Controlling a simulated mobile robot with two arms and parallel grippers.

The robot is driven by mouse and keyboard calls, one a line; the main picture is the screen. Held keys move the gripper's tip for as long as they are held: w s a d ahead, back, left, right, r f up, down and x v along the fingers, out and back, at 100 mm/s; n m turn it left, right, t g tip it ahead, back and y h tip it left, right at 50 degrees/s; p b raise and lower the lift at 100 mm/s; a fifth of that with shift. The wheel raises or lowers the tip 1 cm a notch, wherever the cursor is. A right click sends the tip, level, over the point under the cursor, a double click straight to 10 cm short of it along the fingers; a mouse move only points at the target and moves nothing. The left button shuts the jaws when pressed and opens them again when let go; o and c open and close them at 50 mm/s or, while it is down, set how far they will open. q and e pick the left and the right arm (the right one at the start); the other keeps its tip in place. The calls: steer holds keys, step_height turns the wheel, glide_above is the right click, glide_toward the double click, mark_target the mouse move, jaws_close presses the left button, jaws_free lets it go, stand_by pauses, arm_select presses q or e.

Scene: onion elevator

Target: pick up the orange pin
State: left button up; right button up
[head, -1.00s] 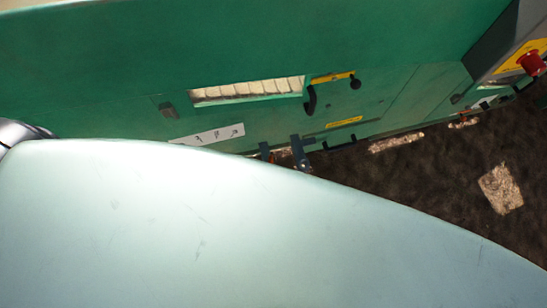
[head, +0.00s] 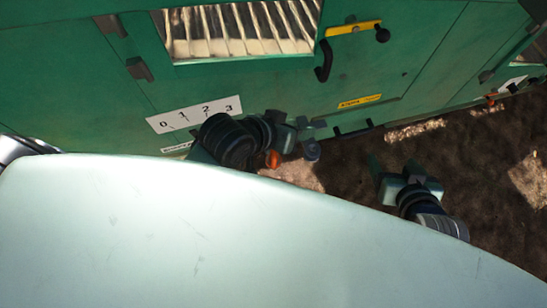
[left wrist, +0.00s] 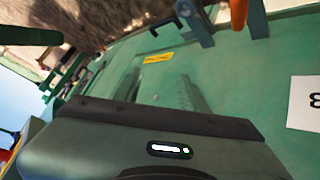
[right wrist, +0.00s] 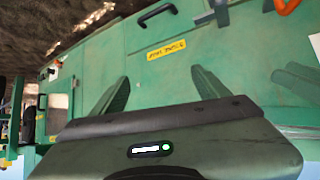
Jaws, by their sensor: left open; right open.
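The orange pin (head: 273,158) shows in the head view just below my left gripper, beside a blue-grey bracket (head: 311,150) on the green machine. It is at the top right of the left wrist view (left wrist: 238,14), off to one side of the fingers, and at the top edge of the right wrist view (right wrist: 288,5). My left gripper (head: 288,122) is open and empty, close to the machine front. My right gripper (head: 397,168) is open and empty over the brown ground. Part of the pin is hidden in each view.
The green machine wall (head: 65,80) fills the back, with a slatted window (head: 240,45), a black handle (head: 323,60) and a number label (head: 195,114). A pale, curved surface (head: 220,230) covers the foreground. Brown ground (head: 480,160) lies open at the right.

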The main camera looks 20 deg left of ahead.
arm_select(q)
steer(key=d+g+h, duration=0.2)
steer(key=d+g, duration=0.1)
steer(key=d, duration=0.5)
steer(key=n+g+y, duration=0.5)
steer(key=g+y, duration=0.1)
steer(key=y, duration=0.3)
glide_toward(273, 158)
steer(key=w+f, duration=0.1)
steer(key=w, duration=0.2)
steer(key=f+b, duration=0.1)
steer(key=f, duration=0.1)
steer(key=a+f+b, duration=0.1)
steer(key=f, duration=0.1)
steer(key=a+f+b, duration=0.1)
steer(key=f+b, duration=0.1)
steer(key=f, duration=0.1)
steer(key=shift+s+f, duration=0.1)
steer(key=shift+s, duration=0.3)
steer(key=shift+f, duration=0.1)
jaws_close()
arm_select(e)
steer(key=w+a+r+t+y, duration=0.1)
steer(key=w+a+r+t, duration=0.1)
steer(key=r+t, duration=0.3)
steer(key=w+a+r+t+y, duration=0.2)
steer(key=r+t, duration=0.3)
steer(key=r, duration=0.7)
steer(key=shift+w+r+t, duration=0.4)
steer(key=shift+w, duration=0.4)
